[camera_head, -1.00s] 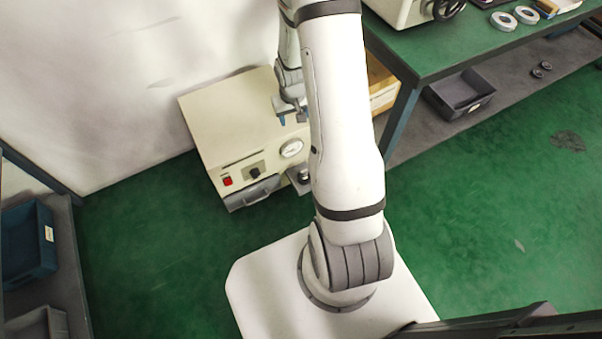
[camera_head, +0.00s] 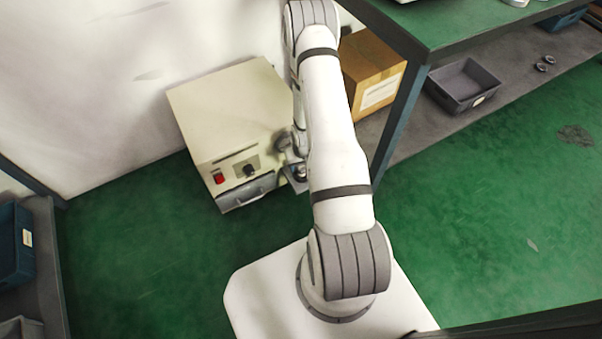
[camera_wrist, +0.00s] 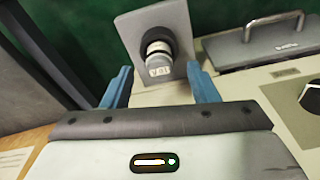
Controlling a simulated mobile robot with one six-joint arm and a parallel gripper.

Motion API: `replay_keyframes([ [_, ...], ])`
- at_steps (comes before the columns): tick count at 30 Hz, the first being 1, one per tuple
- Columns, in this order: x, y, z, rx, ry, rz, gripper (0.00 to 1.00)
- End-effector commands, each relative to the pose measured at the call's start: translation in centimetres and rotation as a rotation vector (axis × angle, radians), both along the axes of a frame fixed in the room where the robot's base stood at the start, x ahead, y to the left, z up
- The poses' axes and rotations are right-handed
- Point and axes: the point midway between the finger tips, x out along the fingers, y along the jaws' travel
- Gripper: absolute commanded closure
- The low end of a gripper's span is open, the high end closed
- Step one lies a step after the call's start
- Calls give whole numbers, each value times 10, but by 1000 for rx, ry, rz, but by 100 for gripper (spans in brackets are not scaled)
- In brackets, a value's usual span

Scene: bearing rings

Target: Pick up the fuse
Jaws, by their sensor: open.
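In the wrist view the fuse (camera_wrist: 158,62) is a small pale cylinder with a printed label. It sits in a dark round holder (camera_wrist: 154,30) on a grey plate (camera_wrist: 124,30). My gripper (camera_wrist: 160,76) is open, with one blue finger on each side of the fuse and a visible gap to it on both sides. I cannot tell how far the fingertips are from it in depth. In the head view my arm hides most of the gripper, and the grey plate (camera_head: 295,184) shows beside the cream machine (camera_head: 225,110); the fuse is not clear there.
The machine has a grey handled front panel (camera_head: 247,191), a red switch (camera_head: 218,178) and a black knob (camera_head: 249,170). A cardboard box (camera_head: 372,72) and a green-topped bench (camera_head: 440,22) stand to the right. A grey bin (camera_head: 464,86) is on the lower shelf. Green floor in front is clear.

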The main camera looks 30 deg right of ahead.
Motion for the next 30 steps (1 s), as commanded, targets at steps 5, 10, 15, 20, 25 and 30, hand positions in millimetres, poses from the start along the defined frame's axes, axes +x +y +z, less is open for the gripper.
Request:
replay_keyframes([
  [5, 3, -1, -31, 0, 1, -1, 46],
  [10, 5, -2, -34, 0, -1, -2, 46],
  [15, 5, -2, -33, 0, 0, -2, 52],
  [20, 4, -2, -33, 0, 0, -2, 65],
  [25, 4, -2, -33, 0, 0, -2, 79],
  [30, 4, -2, -33, 0, 0, -2, 93],
])
